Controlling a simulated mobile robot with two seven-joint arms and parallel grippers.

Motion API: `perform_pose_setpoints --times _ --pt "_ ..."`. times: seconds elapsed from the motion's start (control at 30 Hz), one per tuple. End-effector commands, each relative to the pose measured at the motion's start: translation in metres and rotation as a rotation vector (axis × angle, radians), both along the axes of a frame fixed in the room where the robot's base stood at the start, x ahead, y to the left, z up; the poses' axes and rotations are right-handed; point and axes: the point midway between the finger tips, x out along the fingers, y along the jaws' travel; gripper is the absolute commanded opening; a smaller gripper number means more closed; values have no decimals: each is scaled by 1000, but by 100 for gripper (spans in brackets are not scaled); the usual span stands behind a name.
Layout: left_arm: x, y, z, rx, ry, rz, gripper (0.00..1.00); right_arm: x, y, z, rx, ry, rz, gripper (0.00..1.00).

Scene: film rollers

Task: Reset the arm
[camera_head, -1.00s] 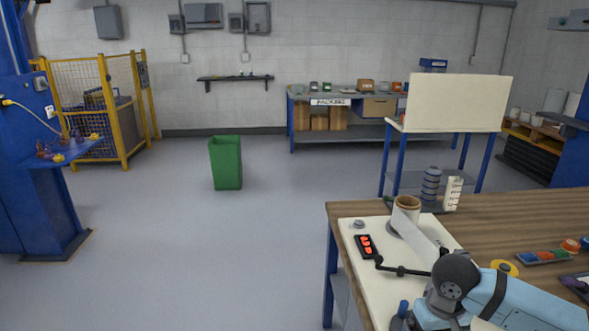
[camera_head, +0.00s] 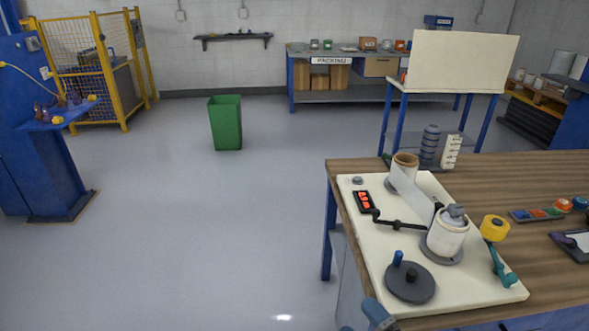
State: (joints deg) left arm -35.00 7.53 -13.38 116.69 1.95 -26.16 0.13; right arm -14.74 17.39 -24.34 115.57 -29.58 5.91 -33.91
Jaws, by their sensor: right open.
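My right gripper (camera_head: 376,315) shows only in part at the bottom edge, in front of the cream board (camera_head: 470,287), apart from the parts on it. It is open; its fingertips are mostly cut off. My left gripper is not in view. On the board, a white film strip (camera_head: 419,198) runs from a roll with a brown core (camera_head: 404,165) to a white roll (camera_head: 447,236) on a grey disc. A dark crank disc (camera_head: 410,283) with a blue handle stands in front.
A small tray of colored pieces (camera_head: 537,214) lies on the wooden table (camera_head: 550,180). A green bin (camera_head: 226,123) stands on the open floor at left.

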Motion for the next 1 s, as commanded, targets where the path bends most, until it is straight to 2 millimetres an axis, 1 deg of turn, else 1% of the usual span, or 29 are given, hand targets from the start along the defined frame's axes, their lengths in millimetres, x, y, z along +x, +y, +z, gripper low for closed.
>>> perform_pose_setpoints --times 0.03,0.1,0.17,0.2,0.27,0.3,0.37,0.4,0.43,0.47,0.5,0.57,0.7,0.8,0.9,1.0 --pt "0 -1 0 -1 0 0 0 -11 -14 -29 153 211 -76 96" --pt "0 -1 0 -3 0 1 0 -26 -32 -66 356 468 -177 96" --pt "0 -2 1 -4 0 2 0 -42 -43 -93 501 646 -254 96" --pt "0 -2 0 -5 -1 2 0 -54 -49 -109 590 751 -302 96" --pt "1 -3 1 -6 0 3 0 -73 -55 -131 712 892 -372 96" --pt "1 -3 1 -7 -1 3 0 -86 -58 -144 789 979 -416 96" --pt "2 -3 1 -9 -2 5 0 -108 -62 -162 901 1103 -486 96" --pt "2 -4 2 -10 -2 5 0 -122 -64 -174 971 1182 -532 96" --pt "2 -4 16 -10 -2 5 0 -122 -65 -159 982 1187 -535 96" --pt "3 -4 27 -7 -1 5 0 -120 -66 -146 971 1174 -528 96" --pt "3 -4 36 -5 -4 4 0 -120 -66 -136 964 1168 -526 96" --pt "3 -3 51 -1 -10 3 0 -120 -67 -123 958 1163 -525 96" --pt "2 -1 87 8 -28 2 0 -121 -69 -90 943 1150 -520 96" --pt "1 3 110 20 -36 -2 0 -122 -70 -66 936 1140 -517 96" --pt "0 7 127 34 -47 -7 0 -123 -71 -50 928 1132 -516 96" --pt "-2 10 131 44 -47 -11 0 -124 -72 -44 924 1127 -514 96"
